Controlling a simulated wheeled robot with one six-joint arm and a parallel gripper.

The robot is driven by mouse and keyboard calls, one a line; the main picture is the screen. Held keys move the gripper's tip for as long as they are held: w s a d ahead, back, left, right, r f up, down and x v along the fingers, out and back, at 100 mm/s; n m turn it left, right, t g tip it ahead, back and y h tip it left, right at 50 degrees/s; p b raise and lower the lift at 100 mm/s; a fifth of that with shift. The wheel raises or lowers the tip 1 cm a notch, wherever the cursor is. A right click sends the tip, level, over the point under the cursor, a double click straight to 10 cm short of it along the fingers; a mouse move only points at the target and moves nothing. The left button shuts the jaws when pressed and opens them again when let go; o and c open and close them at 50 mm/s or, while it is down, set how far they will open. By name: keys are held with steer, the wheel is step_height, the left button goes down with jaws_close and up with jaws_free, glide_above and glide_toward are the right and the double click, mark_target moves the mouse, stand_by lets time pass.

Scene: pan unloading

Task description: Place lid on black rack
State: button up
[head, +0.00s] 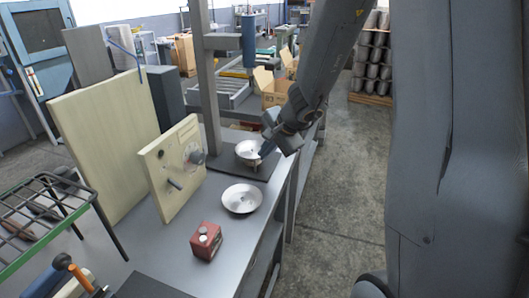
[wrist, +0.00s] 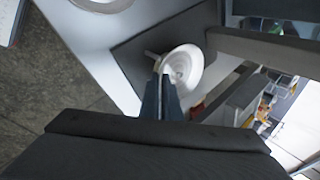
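A round silver-white lid (head: 247,152) is over the dark flat plate (head: 226,167) at the foot of the grey post. In the wrist view the lid (wrist: 184,62) looks tilted, with its rim at my fingertips. My gripper (head: 267,149) reaches down from the right; its fingers (wrist: 161,78) are close together and appear shut on the lid's rim. The fingers hide part of the lid's edge, and I cannot tell whether it touches the plate below. A rack of black bars with a green edge (head: 34,214) stands at the left of the table.
A shallow silver dish (head: 242,199) lies on the grey table (head: 160,250). A red box with round buttons (head: 206,241) stands in front of it. A cream panel with knobs (head: 170,170) and the grey post (head: 207,80) rise nearby. Tools lie at lower left.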

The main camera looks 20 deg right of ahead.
steer(key=o, duration=0.3)
steer(key=shift+o, duration=0.2)
steer(key=shift+r, duration=0.1)
